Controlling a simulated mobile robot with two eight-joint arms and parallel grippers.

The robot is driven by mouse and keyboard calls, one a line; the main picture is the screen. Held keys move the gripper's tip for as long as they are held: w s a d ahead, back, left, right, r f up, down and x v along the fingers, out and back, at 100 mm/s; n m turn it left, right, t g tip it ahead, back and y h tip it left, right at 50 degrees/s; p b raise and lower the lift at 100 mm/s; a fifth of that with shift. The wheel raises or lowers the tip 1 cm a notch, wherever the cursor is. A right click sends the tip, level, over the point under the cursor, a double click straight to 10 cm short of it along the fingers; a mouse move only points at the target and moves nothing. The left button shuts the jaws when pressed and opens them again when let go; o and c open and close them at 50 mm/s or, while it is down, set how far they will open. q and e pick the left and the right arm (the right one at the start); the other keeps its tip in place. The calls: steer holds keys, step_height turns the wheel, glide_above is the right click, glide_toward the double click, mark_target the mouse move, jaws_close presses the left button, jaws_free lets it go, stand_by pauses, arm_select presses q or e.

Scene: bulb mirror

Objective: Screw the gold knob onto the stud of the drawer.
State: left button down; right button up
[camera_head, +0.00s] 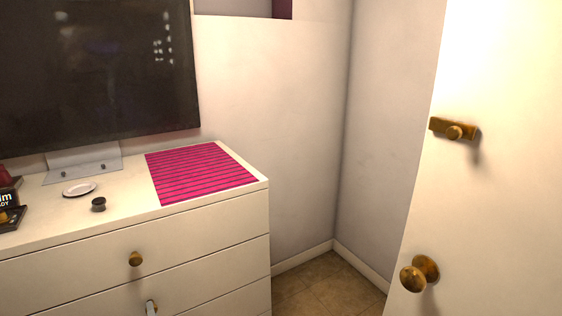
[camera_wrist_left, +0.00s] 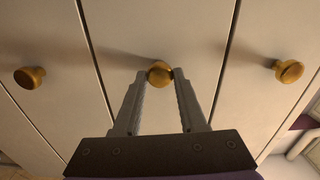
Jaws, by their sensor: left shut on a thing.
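The gold knob (camera_wrist_left: 159,73) is between the fingertips of my left gripper (camera_wrist_left: 159,78) in the left wrist view, with a finger on each side. It is up against or very close to the front of a white drawer (camera_wrist_left: 150,30); the stud is hidden, so I cannot tell how the knob sits on it. In the head view only the tip of my left gripper (camera_head: 151,308) shows at the bottom edge, at the drawer below the top one. My right gripper is not in view.
Other gold knobs are on the neighbouring drawers, one on the top drawer (camera_head: 135,259). The dresser top holds a pink striped mat (camera_head: 200,172), a white dish (camera_head: 79,189), a small dark cup (camera_head: 98,204) and a television (camera_head: 95,75). A white door (camera_head: 500,200) stands at right.

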arm_select(q)
steer(key=c, duration=0.8)
jaws_free()
steer(key=shift+d, duration=0.1)
steer(key=v, duration=0.3)
steer(key=shift+o, duration=0.3)
steer(key=o, duration=0.5)
steer(key=c, duration=0.5)
steer(key=shift+o, duration=0.2)
